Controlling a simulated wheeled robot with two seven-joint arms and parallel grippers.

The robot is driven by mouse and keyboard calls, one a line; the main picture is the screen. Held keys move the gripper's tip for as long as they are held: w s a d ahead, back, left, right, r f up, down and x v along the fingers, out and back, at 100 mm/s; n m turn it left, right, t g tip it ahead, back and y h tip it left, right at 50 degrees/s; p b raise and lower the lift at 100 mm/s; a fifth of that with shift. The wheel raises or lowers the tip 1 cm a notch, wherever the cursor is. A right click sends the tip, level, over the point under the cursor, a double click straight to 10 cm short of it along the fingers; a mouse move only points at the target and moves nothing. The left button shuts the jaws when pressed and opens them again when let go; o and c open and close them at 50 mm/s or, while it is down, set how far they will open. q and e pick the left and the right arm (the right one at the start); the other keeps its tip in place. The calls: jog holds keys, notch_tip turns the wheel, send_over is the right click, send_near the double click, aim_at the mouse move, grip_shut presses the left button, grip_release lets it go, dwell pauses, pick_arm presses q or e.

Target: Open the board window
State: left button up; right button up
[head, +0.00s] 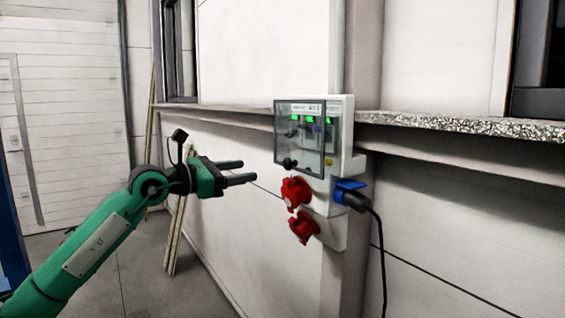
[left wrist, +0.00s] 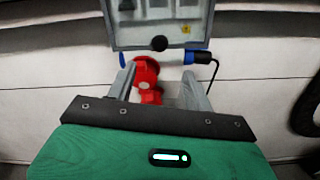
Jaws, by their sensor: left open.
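The board is a light grey box (head: 352,135) fixed on the wall. Its window (head: 301,150) is a clear panel with a dark frame, and it looks shut over switches with green lights. A round dark knob (head: 289,163) sits at the window's lower edge; it also shows in the left wrist view (left wrist: 159,43). My left gripper (head: 248,172) is to the left of the board, apart from it, open and empty, its fingers pointing at the board. In the left wrist view its fingers (left wrist: 158,82) stand below the knob. My right gripper is not in view.
Two red sockets (head: 296,192) (head: 304,226) stick out below the window. A blue plug (head: 349,190) with a black cable (head: 381,250) is on the board's right side. A speckled ledge (head: 460,125) runs along the wall. The floor at left is open.

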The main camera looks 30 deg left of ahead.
aim_at(285, 164)
pick_arm(q)
jog(key=p+x, duration=0.3)
jog(key=x, duration=0.2)
jog(key=p+x, duration=0.3)
jog(key=x, duration=0.2)
jog(key=shift+w+d+r, duration=0.1)
jog(key=shift+w+r, duration=0.15)
jog(key=shift+p+x, duration=0.45)
jog(key=shift+x, duration=0.4)
jog(key=shift+f, duration=0.2)
grip_shut()
